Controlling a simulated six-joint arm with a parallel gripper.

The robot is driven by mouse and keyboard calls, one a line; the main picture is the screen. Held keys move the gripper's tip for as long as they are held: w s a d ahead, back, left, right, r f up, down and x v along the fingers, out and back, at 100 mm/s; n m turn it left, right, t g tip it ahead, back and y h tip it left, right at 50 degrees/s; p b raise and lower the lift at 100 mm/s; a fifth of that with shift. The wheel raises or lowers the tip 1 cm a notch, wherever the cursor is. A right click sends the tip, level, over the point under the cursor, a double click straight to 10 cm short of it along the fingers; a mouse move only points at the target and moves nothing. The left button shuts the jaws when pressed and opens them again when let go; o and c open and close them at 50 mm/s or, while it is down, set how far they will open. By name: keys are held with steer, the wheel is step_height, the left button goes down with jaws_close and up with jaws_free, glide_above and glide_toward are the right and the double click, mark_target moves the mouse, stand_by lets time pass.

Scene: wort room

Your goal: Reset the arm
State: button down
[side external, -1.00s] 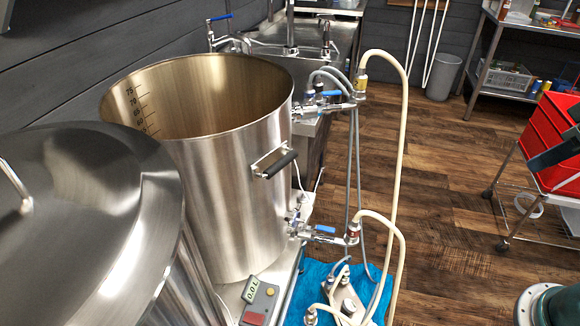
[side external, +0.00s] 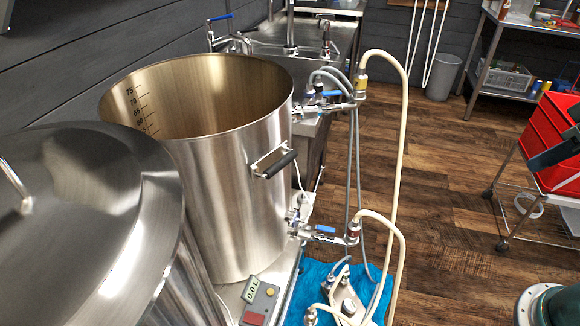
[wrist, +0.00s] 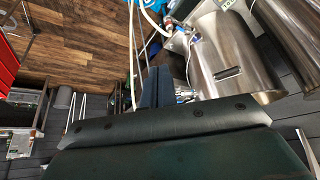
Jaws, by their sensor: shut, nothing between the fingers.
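My gripper (wrist: 158,88) shows in the wrist view, with its dark fingers side by side and shut. Nothing is held between them. In that view the fingers point toward the steel kettle (wrist: 228,62) and its fittings, and I cannot tell the distance. A dark shape at the right edge, in front of the red bins, may be part of my arm.
The open steel kettle (side external: 225,190) stands beside a lidded steel vessel (side external: 75,215). Valves and cream hoses (side external: 403,120) stick out on its right. A pump (side external: 345,298) sits on a blue towel (side external: 318,272). Red bins (side external: 550,140) stand on a cart at right. The wooden floor between is clear.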

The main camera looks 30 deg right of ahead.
steer(key=shift+w, duration=0.1)
stand_by(0.4)
steer(key=w+a+g, duration=0.1)
steer(key=w+a, duration=0.3)
steer(key=w, duration=0.3)
steer(key=w+a+g, duration=0.1)
steer(key=w+a, duration=0.2)
steer(key=w, duration=0.4)
steer(key=w+a+f+n+g+y, duration=0.1)
steer(key=w+a+f+n, duration=0.1)
steer(key=w+a+f, duration=0.8)
steer(key=w+a+f+g, duration=0.2)
steer(key=w+a+f, duration=0.2)
steer(key=a+f, duration=1)
steer(key=s+a+f, duration=0.2)
steer(key=a+f, duration=0.1)
steer(key=f, duration=0.7)
steer(key=s+a+f+n+h, duration=0.1)
steer(key=s+a+f, duration=0.2)
steer(key=f, duration=0.7)
steer(key=shift+s+a+g, duration=0.15)
steer(key=shift+a+g, duration=0.15)
steer(key=shift+a, duration=0.2)
